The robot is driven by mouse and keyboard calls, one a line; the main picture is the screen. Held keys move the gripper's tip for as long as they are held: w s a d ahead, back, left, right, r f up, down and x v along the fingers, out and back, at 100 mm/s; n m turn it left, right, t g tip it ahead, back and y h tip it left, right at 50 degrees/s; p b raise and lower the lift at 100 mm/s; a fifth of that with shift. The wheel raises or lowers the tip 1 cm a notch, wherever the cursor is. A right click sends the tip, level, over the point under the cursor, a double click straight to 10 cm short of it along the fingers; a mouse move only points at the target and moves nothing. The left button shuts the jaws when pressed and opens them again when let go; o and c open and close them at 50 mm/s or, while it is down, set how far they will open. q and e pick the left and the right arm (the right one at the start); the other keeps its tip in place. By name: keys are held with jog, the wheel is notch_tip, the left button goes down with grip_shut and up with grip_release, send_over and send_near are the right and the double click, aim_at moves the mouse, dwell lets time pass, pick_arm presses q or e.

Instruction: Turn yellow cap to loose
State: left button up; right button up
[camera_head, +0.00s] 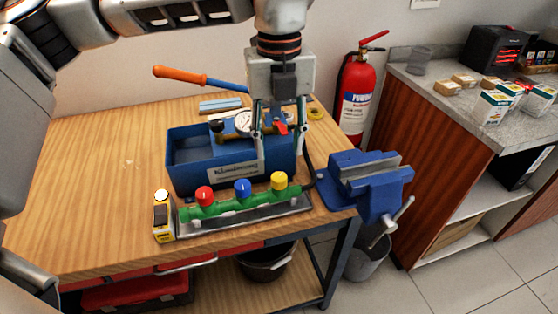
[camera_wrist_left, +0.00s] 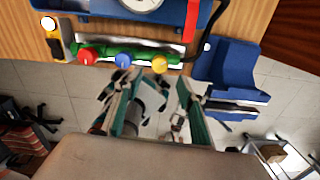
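The yellow cap (camera_head: 279,180) sits at the right end of a green manifold (camera_head: 222,206), which also carries a red cap (camera_head: 205,195) and a blue cap (camera_head: 242,187). My left gripper (camera_head: 281,158) hangs pointing down, its open fingers apart and empty, just above the yellow cap in the head view. In the left wrist view the yellow cap (camera_wrist_left: 159,64) lies just beyond the gap between the open fingertips (camera_wrist_left: 155,84). No contact shows. Whether the cap is tight or loose cannot be told. My right gripper is not in view.
A blue test pump box (camera_head: 190,172) with a gauge (camera_head: 243,123) and orange handle (camera_head: 180,75) stands behind the manifold. A blue vise (camera_head: 365,178) is close on the right. The bench's left side is clear.

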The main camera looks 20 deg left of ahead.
pick_arm(q)
jog(key=shift+r, duration=2.3)
